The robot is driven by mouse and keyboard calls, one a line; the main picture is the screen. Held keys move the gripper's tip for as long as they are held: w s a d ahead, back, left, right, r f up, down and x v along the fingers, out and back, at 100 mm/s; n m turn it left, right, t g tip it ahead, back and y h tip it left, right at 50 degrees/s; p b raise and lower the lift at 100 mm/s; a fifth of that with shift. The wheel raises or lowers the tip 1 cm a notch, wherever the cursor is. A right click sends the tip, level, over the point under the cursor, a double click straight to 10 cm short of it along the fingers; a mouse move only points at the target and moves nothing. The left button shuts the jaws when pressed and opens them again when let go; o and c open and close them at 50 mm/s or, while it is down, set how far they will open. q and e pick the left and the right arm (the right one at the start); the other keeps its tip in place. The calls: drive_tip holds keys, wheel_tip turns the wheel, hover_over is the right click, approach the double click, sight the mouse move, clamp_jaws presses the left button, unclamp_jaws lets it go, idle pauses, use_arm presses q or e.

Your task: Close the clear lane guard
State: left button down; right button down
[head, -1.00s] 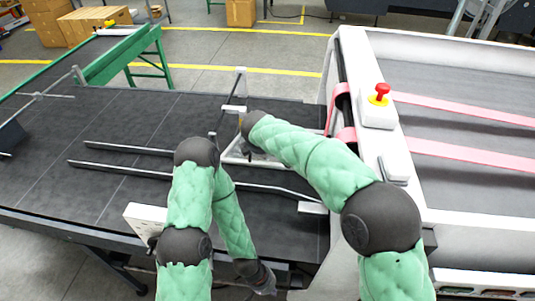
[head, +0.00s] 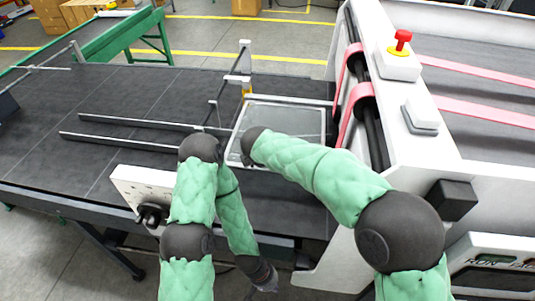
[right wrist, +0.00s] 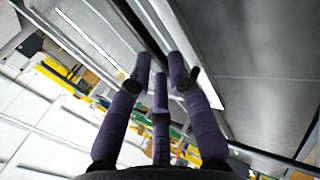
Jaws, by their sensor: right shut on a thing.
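The clear lane guard (head: 290,118), a see-through panel in a pale frame, lies low and nearly flat over the dark belt beside the white machine in the head view. My right arm reaches across its near left part. My right gripper is hidden behind its wrist there. In the right wrist view, the right gripper (right wrist: 161,70) has its dark fingers closed around a thin part, which I take to be the guard's edge; the exact contact is unclear. My left gripper (head: 264,280) hangs low at the near side of the belt, away from the guard; its finger gap is unclear.
The white machine (head: 420,130) with a red button (head: 401,42) and pink belts stands on the right. Two metal rails (head: 120,142) run along the belt on the left. An upright post (head: 243,65) stands behind the guard. A white panel (head: 140,190) sits near the front.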

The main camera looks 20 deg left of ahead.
drive_tip(key=shift+s+f, duration=0.3)
drive_tip(key=shift+f, duration=0.45)
drive_tip(key=c, duration=1.6)
unclamp_jaws()
drive_tip(key=shift+s+d+r, duration=0.15)
drive_tip(key=shift+s+r, duration=0.05)
drive_tip(key=shift+r, duration=0.1)
drive_tip(key=o, duration=0.4)
drive_tip(key=shift+o, duration=0.2)
drive_tip(key=v, duration=1.1)
drive_tip(key=shift+r, duration=0.4)
